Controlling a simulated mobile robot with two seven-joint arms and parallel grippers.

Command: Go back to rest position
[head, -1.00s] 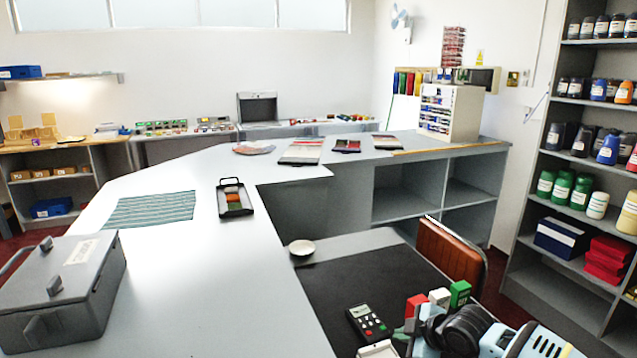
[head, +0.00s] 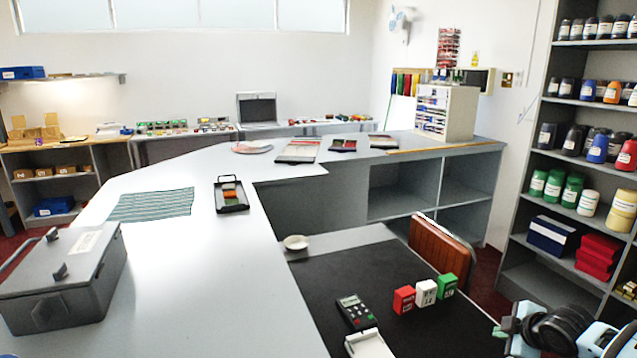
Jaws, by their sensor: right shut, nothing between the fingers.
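My right gripper (head: 508,333) is at the lower right of the head view, past the right edge of the black desk mat (head: 440,326). It is shut and empty. Part of the arm runs out of the picture at the lower right corner. A red block (head: 404,299), a white block (head: 426,293) and a green block (head: 447,286) stand in a row on the mat, left of the gripper and apart from it. My left gripper does not show.
A calculator (head: 355,312) and a white object (head: 368,344) lie on the mat. A brown chair (head: 440,247) stands behind the desk. Shelves with bottles (head: 560,187) rise on the right. A grey metal box (head: 65,275) sits on the counter at left.

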